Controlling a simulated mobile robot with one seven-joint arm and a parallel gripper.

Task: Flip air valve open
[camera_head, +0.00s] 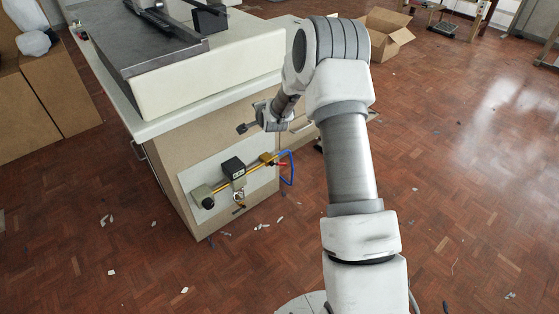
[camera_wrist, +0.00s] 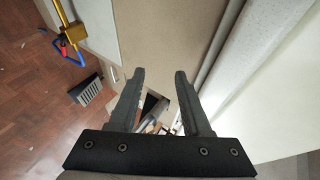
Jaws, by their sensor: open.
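The air valve is on a brass pipe assembly (camera_head: 254,170) fixed to a pale panel on the cabinet's end face. A small red lever (camera_head: 281,164) shows at the pipe's right end, beside a blue hose (camera_head: 291,168). In the wrist view the brass pipe (camera_wrist: 61,14) and blue hose (camera_wrist: 79,58) lie at the upper left, with a little red between them. My gripper (camera_head: 250,117) is above the pipe, apart from it, by the cabinet's upper edge. In the wrist view its two dark fingers (camera_wrist: 159,73) are apart with nothing between them. The lever's exact angle is too small to tell.
A black box (camera_head: 233,168) and a round gauge-like part (camera_head: 203,197) sit along the pipe. The worktop (camera_head: 150,127) overhangs the panel. Small scraps lie on the wooden floor (camera_head: 130,235). An open cardboard box (camera_head: 385,35) stands behind. Floor in front of the panel is mostly clear.

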